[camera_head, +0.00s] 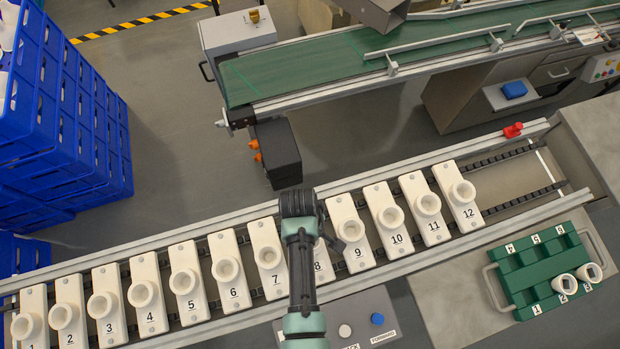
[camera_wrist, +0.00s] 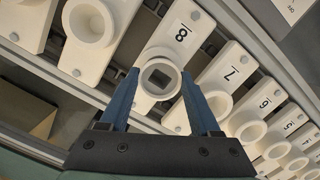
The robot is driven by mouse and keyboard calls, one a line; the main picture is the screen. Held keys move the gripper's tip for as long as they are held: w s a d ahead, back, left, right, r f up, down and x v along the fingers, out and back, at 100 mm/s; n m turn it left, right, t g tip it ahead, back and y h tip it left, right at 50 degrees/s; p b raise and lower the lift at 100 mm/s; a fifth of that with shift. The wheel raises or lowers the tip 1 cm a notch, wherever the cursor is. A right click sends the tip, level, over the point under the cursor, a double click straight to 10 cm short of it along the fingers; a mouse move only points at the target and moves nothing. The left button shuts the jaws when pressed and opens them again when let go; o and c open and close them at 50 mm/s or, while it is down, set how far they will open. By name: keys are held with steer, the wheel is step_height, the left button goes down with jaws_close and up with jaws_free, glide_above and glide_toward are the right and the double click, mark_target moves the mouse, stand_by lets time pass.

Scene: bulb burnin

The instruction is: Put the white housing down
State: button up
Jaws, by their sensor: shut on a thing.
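My gripper (camera_wrist: 160,77) is shut on a white housing (camera_wrist: 158,93), a round piece with a dark square opening, between its two blue fingers. The housing is over the socket of holder 8 (camera_wrist: 194,46); I cannot tell whether it is seated in it or just above. In the head view my gripper covers most of holder 8 (camera_head: 322,265), and its fingertips and the held housing are hidden. Two more white housings (camera_head: 564,284) (camera_head: 589,273) stand in the green tray (camera_head: 522,262) at slots 2 and 3.
Numbered white holders, such as holder 7 (camera_head: 268,257) and holder 9 (camera_head: 351,232), stand close on both sides along the conveyor rail (camera_head: 510,140). A control box (camera_head: 345,312) with buttons lies in front. Blue crates (camera_head: 60,120) are stacked at left.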

steer(key=shift+f, duration=0.1)
steer(key=o, duration=1.3)
